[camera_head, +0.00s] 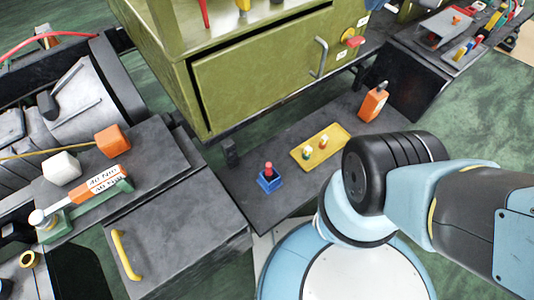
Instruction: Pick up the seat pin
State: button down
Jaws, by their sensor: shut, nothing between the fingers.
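A small red-topped pin (268,167) stands upright in a blue square holder (269,183) on the low dark shelf (262,215). It may be the seat pin; I cannot tell for certain. A yellow tray (335,150) on the same shelf, to the right of the holder, holds two small pegs with pale and coloured parts. My arm comes in from the right, its blue links and black ribbed joint over the right part of the shelf. My gripper is not in view.
An orange bottle (374,103) stands at the shelf's far right. A green cabinet (255,75) with a drawer handle (319,57) overhangs the shelf's back. A grey box (180,230) with a yellow handle (126,255) borders its left. Bare shelf lies around the blue holder.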

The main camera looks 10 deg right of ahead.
aim_at(269, 172)
jog(key=u, duration=1.1)
jog(key=k, duration=0.9)
jog(key=z, duration=0.65)
